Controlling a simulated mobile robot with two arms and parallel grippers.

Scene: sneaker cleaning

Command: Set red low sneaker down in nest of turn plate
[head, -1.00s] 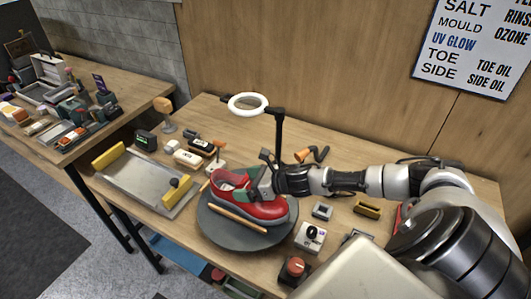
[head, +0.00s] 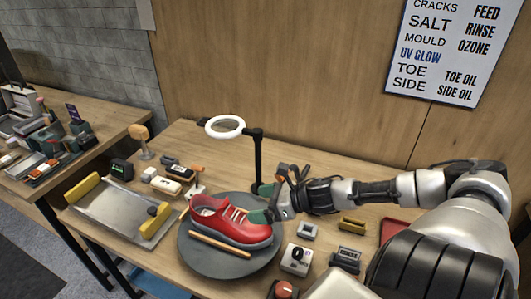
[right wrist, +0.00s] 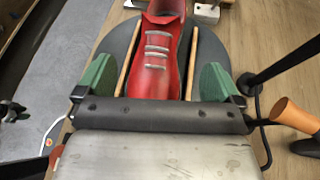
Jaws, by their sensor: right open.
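The red low sneaker (head: 230,220) with white laces sits upright on the round grey turn plate (head: 208,264), between two wooden rails (head: 220,243). In the right wrist view the sneaker (right wrist: 158,55) lies lengthwise between the rails, its toe toward my gripper. My right gripper (head: 268,204) is at the sneaker's right end in the head view. Its green fingers (right wrist: 157,84) are spread wide on either side of the sneaker, apart from it. The far rail is mostly hidden by the sneaker in the head view. My left gripper is out of view.
A ring lamp (head: 225,127) on a black post stands behind the plate. A metal tray with yellow ends (head: 115,212) lies to the left. Small devices (head: 297,259) and a yellow brush (head: 352,224) lie to the right, near my right arm.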

